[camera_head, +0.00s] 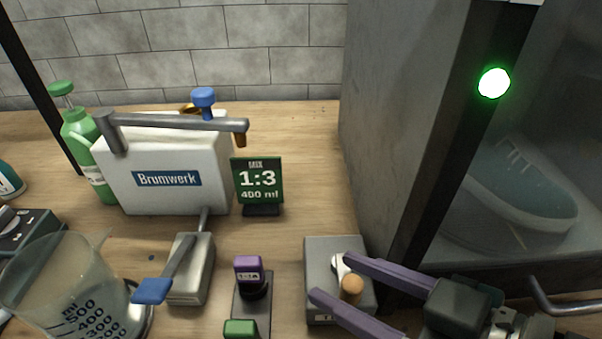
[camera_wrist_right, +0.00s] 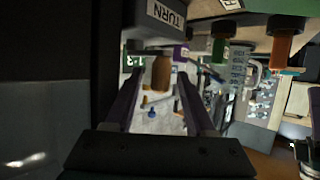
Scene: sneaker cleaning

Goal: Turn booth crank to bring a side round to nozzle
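The booth crank sits on a small grey box (camera_head: 318,258) in front of the booth (camera_head: 385,110). It has a light metal arm (camera_head: 340,268) and a tan knob (camera_head: 352,285). My right gripper (camera_head: 330,278) is open, its two purple fingers on either side of the knob. In the right wrist view the brown knob (camera_wrist_right: 160,73) shows between the spread fingers, apparently with gaps beside it; a "TURN" label (camera_wrist_right: 166,12) is above. A teal sneaker (camera_head: 520,190) stands behind the booth's glass. The nozzle cannot be made out. My left gripper is not in view.
A green lamp (camera_head: 494,82) glows on the booth's post. Left of the crank are a purple-topped switch (camera_head: 248,266), a blue-tipped lever (camera_head: 155,288), a 1:3 sign (camera_head: 259,182), a white Brumwerk tank (camera_head: 165,180) and a measuring jug (camera_head: 65,290). Wood behind the crank is clear.

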